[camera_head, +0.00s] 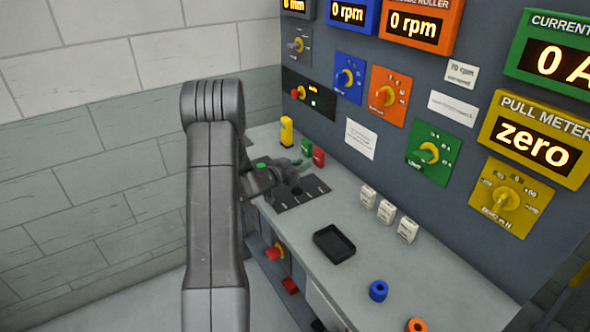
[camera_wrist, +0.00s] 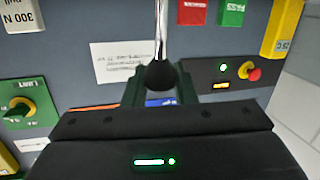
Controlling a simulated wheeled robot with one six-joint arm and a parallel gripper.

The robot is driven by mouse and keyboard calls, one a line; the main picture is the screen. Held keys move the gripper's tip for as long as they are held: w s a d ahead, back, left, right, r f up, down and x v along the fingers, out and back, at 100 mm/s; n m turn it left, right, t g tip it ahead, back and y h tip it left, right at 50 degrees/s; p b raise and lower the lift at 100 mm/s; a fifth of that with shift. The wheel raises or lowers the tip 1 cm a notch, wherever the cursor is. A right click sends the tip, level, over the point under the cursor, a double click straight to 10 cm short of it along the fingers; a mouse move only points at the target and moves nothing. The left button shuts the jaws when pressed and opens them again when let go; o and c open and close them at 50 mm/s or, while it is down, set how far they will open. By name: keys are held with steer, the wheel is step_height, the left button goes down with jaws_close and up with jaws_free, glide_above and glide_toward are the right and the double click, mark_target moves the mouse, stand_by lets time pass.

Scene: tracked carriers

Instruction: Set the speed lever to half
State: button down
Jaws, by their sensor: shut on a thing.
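The speed lever shows in the wrist view as a chrome rod (camera_wrist: 161,28) with a black knob (camera_wrist: 160,75). My gripper (camera_wrist: 161,88) is shut on the knob, one dark finger on each side of it. In the head view my gripper (camera_head: 296,168) is over the dark lever plate (camera_head: 316,189) on the grey console. My gripper and arm hide the lever there, and the marks on the plate are too small to read. I cannot tell the lever's setting.
Yellow (camera_head: 286,131), green (camera_head: 306,146) and red (camera_head: 318,158) blocks stand close behind my gripper. White blocks (camera_head: 386,211), a black tray (camera_head: 334,243), a blue ring (camera_head: 378,290) and an orange ring (camera_head: 416,325) lie further right. The panel (camera_head: 465,135) carries knobs and displays.

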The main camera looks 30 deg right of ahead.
steer(key=shift+s+d+f, duration=0.1)
steer(key=shift+d+f, duration=0.1)
steer(key=shift+d, duration=0.2)
steer(key=c, duration=1.2)
jaws_free()
steer(key=shift+d, duration=0.15)
steer(key=shift+a, duration=0.2)
steer(key=shift+a, duration=0.3)
steer(key=b+v, duration=0.2)
steer(key=v, duration=1.1)
steer(key=shift+b, duration=0.35)
steer(key=shift+s+d, duration=0.1)
steer(key=shift+d, duration=0.05)
steer(key=p+x, duration=0.2)
steer(key=x, duration=1.1)
steer(key=shift+w+d+p, duration=0.2)
steer(key=shift+p, duration=0.1)
